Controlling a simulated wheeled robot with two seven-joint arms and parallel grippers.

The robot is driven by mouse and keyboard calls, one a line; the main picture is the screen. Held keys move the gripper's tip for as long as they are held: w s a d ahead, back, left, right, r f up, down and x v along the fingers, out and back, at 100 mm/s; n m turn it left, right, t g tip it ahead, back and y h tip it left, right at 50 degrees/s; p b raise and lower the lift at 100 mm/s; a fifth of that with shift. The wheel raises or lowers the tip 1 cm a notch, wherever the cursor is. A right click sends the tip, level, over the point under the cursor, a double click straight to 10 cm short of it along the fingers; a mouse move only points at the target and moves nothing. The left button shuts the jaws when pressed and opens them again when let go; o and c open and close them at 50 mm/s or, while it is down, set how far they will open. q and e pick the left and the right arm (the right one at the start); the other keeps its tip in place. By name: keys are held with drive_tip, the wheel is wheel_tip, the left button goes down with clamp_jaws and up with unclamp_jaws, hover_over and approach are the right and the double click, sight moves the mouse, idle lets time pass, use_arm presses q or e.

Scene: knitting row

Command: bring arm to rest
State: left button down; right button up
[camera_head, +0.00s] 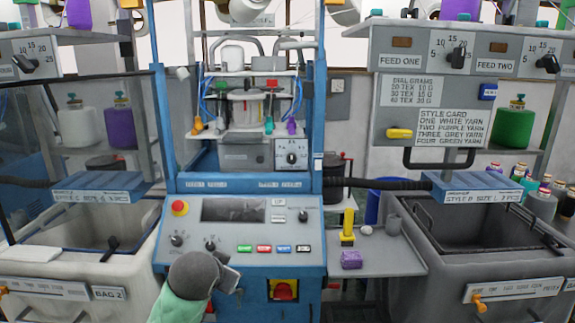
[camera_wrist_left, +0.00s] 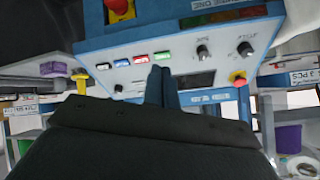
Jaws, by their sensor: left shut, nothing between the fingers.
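My left arm comes in from the bottom of the head view, and its left gripper (camera_head: 229,278) is in front of the lower part of the blue machine's control panel (camera_head: 236,262). The rounded grey wrist hides part of the panel's lower left. In the left wrist view, the left gripper (camera_wrist_left: 162,88) has its dark fingers together, with nothing between them. The control panel (camera_wrist_left: 190,62) shows upside down beyond them. Whether the fingers touch the panel cannot be told. My right gripper is in neither view.
Panel buttons (camera_head: 264,249) and knobs sit close to the left gripper. A red and yellow switch (camera_head: 284,290) is below the panel. A grey side shelf (camera_head: 378,262) holds a purple block (camera_head: 351,260) and a yellow stand (camera_head: 348,228).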

use_arm(q)
drive_tip(key=s+f+n+g, duration=0.1)
drive_tip(key=s+f+g, duration=0.3)
drive_tip(key=s+f, duration=1.2)
drive_tip(key=s+f+n+g, duration=0.2)
drive_tip(key=s+f+g, duration=0.2)
drive_tip(key=s+f, duration=1.2)
drive_tip(key=s, duration=0.6)
drive_tip(key=shift+a+f+g, duration=0.25)
drive_tip(key=shift+a+g, duration=0.15)
